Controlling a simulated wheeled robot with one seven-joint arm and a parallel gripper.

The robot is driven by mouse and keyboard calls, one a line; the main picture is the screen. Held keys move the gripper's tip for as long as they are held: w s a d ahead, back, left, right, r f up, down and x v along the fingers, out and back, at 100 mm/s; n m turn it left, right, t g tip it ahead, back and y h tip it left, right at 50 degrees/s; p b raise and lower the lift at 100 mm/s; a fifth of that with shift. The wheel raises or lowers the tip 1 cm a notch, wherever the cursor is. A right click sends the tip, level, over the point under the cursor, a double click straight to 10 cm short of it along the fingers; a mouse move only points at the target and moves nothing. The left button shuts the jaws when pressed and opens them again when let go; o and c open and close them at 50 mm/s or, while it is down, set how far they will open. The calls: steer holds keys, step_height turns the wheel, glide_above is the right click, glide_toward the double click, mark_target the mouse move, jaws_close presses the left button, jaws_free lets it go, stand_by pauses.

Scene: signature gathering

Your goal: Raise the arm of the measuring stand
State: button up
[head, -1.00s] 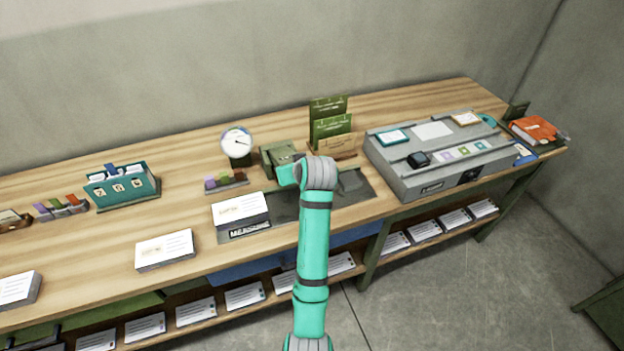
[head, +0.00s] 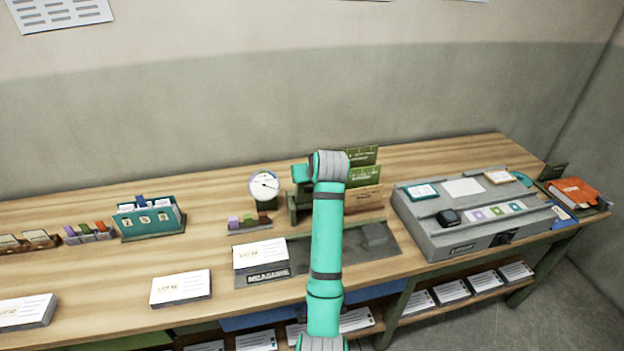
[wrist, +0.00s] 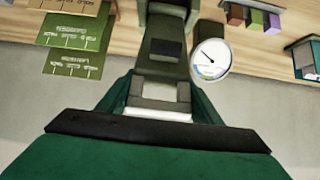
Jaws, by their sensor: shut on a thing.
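The measuring stand (head: 299,207) is a dark olive-green stand on the table, just right of a round white dial (head: 264,186). In the wrist view, the stand's olive arm (wrist: 160,92) runs from the stand's body toward my gripper. My gripper (wrist: 160,108) is shut on that arm, with its green fingers on both sides. The dial also shows in the wrist view (wrist: 210,60), beside the stand. In the head view, my teal arm hides most of the grip and part of the stand.
Green and brown card holders (head: 363,180) stand close right of the stand. A grey sloped console (head: 470,238) lies farther right. Small coloured blocks (head: 249,222) and a card stack (head: 260,257) lie left and in front. A teal card box (head: 148,218) stands farther left.

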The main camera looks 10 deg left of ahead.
steer(key=shift+w+r, duration=0.15)
steer(key=shift+w, duration=0.25)
steer(key=o, duration=1.2)
steer(key=shift+a, duration=0.1)
steer(key=o, duration=0.3)
steer(key=shift+w, duration=0.1)
steer(key=shift+s+a, duration=0.1)
steer(key=shift+s, duration=0.15)
steer(key=v, duration=1)
steer(key=shift+d+r, duration=0.15)
steer(key=shift+d, duration=0.1)
steer(key=shift+d, duration=0.15)
